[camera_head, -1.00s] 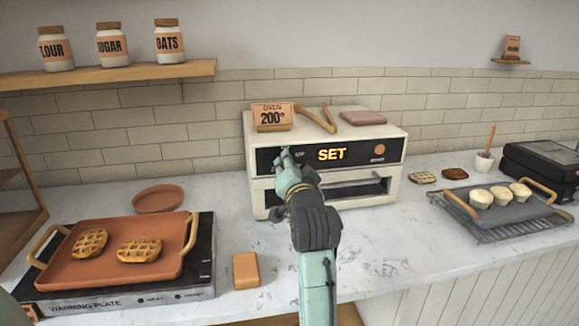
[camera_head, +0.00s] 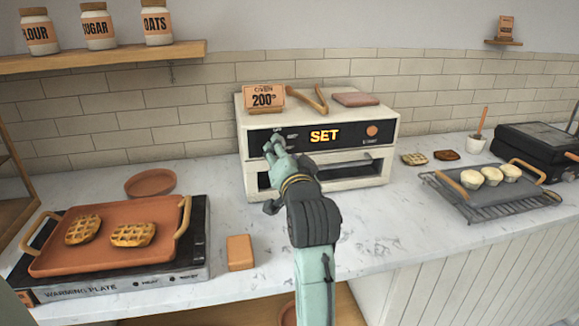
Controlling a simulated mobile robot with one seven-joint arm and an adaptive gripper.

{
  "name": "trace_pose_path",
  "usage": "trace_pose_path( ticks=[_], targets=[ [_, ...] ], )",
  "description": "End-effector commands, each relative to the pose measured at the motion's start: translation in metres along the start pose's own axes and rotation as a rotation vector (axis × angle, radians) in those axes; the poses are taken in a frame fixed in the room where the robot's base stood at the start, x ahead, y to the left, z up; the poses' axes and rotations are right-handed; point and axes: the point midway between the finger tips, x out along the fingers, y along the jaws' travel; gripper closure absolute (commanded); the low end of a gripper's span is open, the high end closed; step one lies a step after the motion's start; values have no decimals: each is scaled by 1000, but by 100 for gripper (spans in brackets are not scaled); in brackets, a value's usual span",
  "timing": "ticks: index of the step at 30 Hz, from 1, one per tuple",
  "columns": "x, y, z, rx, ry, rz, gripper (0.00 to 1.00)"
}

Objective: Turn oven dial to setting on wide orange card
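The white oven (camera_head: 378,121) stands on the counter against the tiled wall, with a black front panel. Its display (camera_head: 324,136) glows "SET". A round orange dial or button (camera_head: 372,131) shows at the right of the panel. The wide orange card (camera_head: 264,97) on the oven's top left reads "OVEN 200°". My gripper (camera_head: 268,172) is in front of the left part of the oven's front, its fingers spread apart and nothing seen between them. My gripper hides part of the panel's left side; whether it touches the oven is unclear.
Tongs (camera_head: 308,101) and a pinkish-brown pad (camera_head: 356,99) lie on the oven. At left, an orange tray (camera_head: 70,256) with two waffles sits on the warming plate (camera_head: 150,283). An orange block (camera_head: 240,252) lies near the counter's front. A rack (camera_head: 500,223) with muffins is at right.

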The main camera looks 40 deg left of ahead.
Motion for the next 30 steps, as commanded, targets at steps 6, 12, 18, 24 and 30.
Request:
trace_pose_path(
  ticks=[6, 12, 18, 24, 30],
  targets=[
    [-49, 0, -1, 0, 3, -1, 55],
    [-77, 0, -1, 0, 2, -1, 55],
    [-86, 0, 0, 0, 0, 0, 55],
    [-86, 0, 0, 0, 0, 0, 55],
    [-86, 0, 0, 0, 0, 0, 55]
  ],
)
